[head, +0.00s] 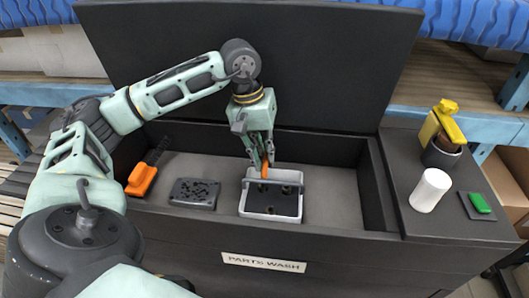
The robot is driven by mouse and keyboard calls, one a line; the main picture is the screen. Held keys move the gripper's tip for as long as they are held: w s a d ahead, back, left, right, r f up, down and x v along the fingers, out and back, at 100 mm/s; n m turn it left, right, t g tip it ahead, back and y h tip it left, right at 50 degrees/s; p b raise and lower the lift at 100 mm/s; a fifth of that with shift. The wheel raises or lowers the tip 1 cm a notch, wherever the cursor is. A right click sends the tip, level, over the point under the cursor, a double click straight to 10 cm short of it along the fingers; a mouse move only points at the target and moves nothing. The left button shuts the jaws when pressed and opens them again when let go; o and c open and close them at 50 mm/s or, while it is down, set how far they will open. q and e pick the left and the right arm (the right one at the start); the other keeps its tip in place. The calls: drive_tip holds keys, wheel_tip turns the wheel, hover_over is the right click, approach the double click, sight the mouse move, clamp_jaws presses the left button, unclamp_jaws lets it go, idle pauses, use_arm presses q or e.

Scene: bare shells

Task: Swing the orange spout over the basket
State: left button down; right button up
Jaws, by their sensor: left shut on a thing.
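The basket (289,217) is a white-rimmed tray with a dark inside, sitting on the basin floor. A grey bar handle (288,183) spans it, with an orange part at its middle. My left gripper (264,164) points down over the basket and is shut on that orange part, which looks like the handle's grip. An orange piece with a dark arm (141,180), seemingly the orange spout, is at the basin's left end, apart from the basket and the gripper. My right gripper is not in view.
A dark perforated block (195,193) lies in the basin left of the basket. The raised lid (330,70) stands behind. On the right ledge are a white cylinder (430,190), a dark cup with yellow-topped contents (440,154) and a green block (480,203). The basin's right floor is clear.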

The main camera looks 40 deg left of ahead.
use_arm(q)
drive_tip(key=shift+w+r, duration=0.1)
drive_tip(key=shift+r, duration=0.05)
drive_tip(key=c, duration=1.8)
unclamp_jaws()
drive_tip(key=v, duration=1.2)
